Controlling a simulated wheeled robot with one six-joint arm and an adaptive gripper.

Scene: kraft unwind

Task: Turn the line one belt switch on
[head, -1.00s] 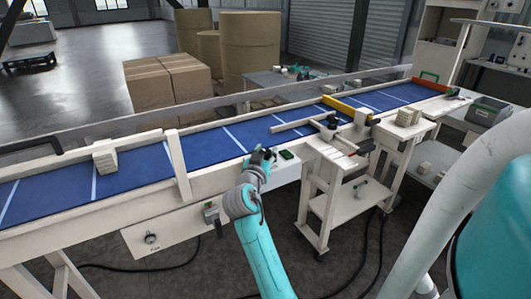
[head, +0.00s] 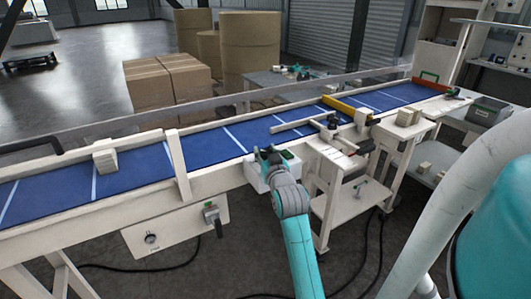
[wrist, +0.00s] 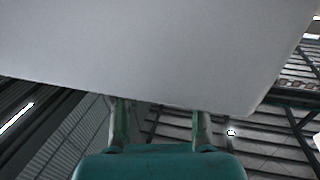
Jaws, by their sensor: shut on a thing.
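A pale box (head: 257,174) with a dark and green top part (head: 288,153) is at the near side of the blue belt. My gripper (head: 268,153) is at the top of this box, its dark fingers partly against it. In the wrist view the two fingers (wrist: 161,118) stand apart and their tips are hidden by a large pale surface (wrist: 150,50), which seems to be this box. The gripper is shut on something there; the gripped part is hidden. No switch label is readable. A white panel (head: 178,232) with a round dial (head: 150,239) and a grey-green handle (head: 211,214) hangs below the belt frame.
A white cart (head: 335,205) stands close right of my arm. Cables lie on the floor. Cartons (head: 170,78) and brown rolls (head: 250,50) stand behind.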

